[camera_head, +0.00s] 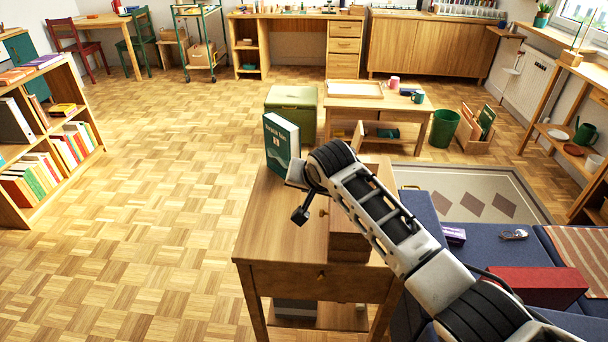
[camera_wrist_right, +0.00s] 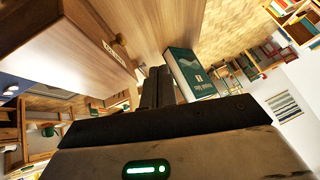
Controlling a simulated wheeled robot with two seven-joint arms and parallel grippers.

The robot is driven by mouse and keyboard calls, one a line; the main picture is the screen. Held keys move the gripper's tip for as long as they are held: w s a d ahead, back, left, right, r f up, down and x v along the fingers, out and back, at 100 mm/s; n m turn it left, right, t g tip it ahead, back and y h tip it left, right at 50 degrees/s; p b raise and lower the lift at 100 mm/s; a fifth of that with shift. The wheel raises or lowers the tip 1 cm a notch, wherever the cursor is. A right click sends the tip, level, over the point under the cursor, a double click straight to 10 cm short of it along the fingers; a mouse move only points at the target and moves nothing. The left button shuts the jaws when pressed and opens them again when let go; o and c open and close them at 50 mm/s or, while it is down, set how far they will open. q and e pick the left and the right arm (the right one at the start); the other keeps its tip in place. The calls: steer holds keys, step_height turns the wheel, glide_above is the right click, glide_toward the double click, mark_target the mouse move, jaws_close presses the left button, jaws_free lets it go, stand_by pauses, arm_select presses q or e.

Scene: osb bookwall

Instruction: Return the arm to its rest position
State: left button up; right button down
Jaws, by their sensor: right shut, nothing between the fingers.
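My right arm reaches in from the right in the head view, over a small wooden side table (camera_head: 262,235). My right gripper (camera_head: 296,174) is beside a dark green book (camera_head: 281,145) standing upright on the table. In the right wrist view the two fingers of my right gripper (camera_wrist_right: 158,86) are together with nothing between them. The green book (camera_wrist_right: 188,75) is just beyond and to the right of them; I cannot tell whether they touch it. My left gripper is in neither view.
A wooden box (camera_head: 348,246) with a knob stands on the table, partly under my arm; it also shows in the right wrist view (camera_wrist_right: 70,60). A blue sofa (camera_head: 480,255) is at the right. Open parquet floor (camera_head: 150,200) lies to the left.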

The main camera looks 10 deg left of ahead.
step_height(320, 180, up, 4)
steer(key=s, duration=0.3)
steer(key=s+d+f+g, duration=0.2)
steer(key=s+d+f, duration=0.85)
steer(key=s, duration=0.35)
steer(key=s+d+f+n+g+h, duration=0.1)
steer(key=s+d, duration=0.7)
steer(key=s, duration=0.2)
steer(key=s+d+f+n+g+h, duration=0.1)
steer(key=s+d+h, duration=0.1)
steer(key=s+d, duration=0.65)
steer(key=w+a+f+n+t+y, duration=0.1)
steer(key=w+a+f+t+y, duration=0.1)
steer(key=w+a+f+t, duration=0.2)
steer(key=shift+a+f+t+y, duration=0.3)
steer(key=shift+a+f+t, duration=0.9)
steer(key=shift+f, duration=0.85)
steer(key=shift+d, duration=0.2)
